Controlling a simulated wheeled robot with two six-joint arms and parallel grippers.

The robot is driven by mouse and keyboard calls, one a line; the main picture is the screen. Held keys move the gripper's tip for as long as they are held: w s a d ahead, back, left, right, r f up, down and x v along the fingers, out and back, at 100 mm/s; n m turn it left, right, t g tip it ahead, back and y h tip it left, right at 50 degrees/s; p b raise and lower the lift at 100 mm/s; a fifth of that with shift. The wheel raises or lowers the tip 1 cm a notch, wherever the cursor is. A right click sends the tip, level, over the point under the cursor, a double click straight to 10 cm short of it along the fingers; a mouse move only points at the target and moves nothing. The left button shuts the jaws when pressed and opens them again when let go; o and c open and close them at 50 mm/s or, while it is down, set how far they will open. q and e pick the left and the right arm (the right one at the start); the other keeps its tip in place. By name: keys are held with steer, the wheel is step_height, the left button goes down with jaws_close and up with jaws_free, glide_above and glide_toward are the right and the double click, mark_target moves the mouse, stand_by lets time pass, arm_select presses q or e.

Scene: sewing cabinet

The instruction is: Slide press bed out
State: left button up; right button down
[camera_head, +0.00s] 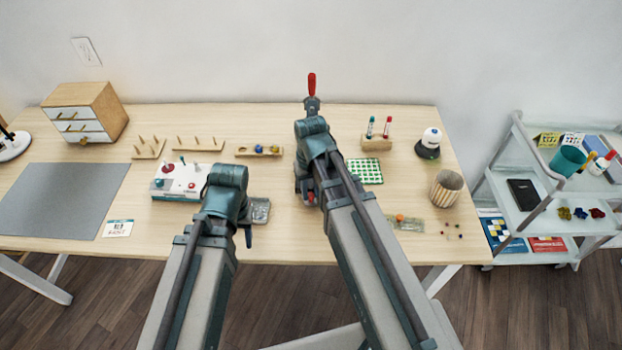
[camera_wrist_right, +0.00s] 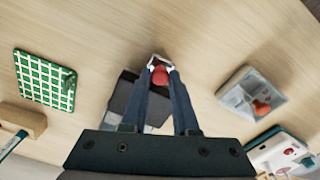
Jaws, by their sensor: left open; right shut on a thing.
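The press shows its upright red handle (camera_head: 312,85) behind my right arm in the head view; most of its body is hidden there. In the right wrist view its dark grey body (camera_wrist_right: 122,95) lies partly behind my fingers. A red knob (camera_wrist_right: 160,77) on a pale end piece sits between the fingertips of my right gripper (camera_wrist_right: 160,70), which is shut on it. The knob also shows beside the arm in the head view (camera_head: 311,197). My left gripper (camera_head: 247,234) is open, low near the table's front edge and mostly hidden by its arm.
A white box with red knobs (camera_head: 180,180) stands behind my left arm. A grey mat (camera_head: 65,200) is at left.

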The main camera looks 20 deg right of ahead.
steer(key=shift+s+a, duration=0.1)
steer(key=shift+s, duration=0.15)
steer(key=c, duration=0.7)
jaws_free()
arm_select(q)
steer(key=shift+r, duration=0.1)
arm_select(e)
steer(key=shift+r, duration=0.15)
arm_select(q)
step_height(320, 180, up, 14)
steer(key=p, duration=1.3)
steer(key=shift+f+p, duration=0.2)
steer(key=shift+p, duration=0.2)
arm_select(e)
step_height(320, 180, up, 14)
steer(key=shift+f, duration=0.2)
steer(key=s+a+n, duration=0.1)
steer(key=s+a, duration=0.3)
steer(key=s+a+n+h, duration=0.1)
steer(key=s+a, duration=0.4)
steer(key=shift+s+n, duration=0.2)
steer(key=shift+n, duration=0.1)
